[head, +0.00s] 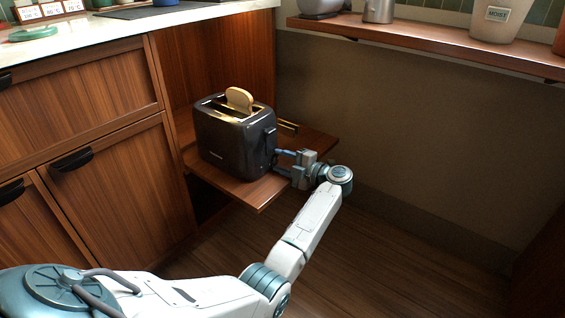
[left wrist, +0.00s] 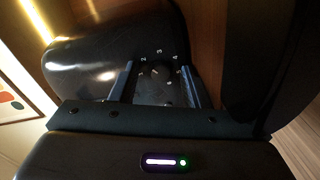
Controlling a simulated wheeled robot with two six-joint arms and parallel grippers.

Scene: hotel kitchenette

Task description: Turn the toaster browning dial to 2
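The dark grey toaster (head: 232,137) stands on a wooden shelf, with a slice of bread (head: 239,99) showing in its top slot. In the left wrist view, its end face (left wrist: 100,62) carries a ring of small white numerals around a dark browning dial (left wrist: 158,76). The dial's pointer setting is too dark to read. My left gripper (head: 281,161) is at the toaster's right end. In the left wrist view, its two fingers (left wrist: 158,88) are apart, one on each side of the dial, with a gap visible between them. My right gripper is not in view.
The pull-out shelf (head: 266,191) has a bare front corner. Wooden cabinets (head: 90,165) stand to the left, under a pale counter (head: 120,27). A wall ledge (head: 420,41) with a canister (head: 500,18) runs above right. Open floor lies in front.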

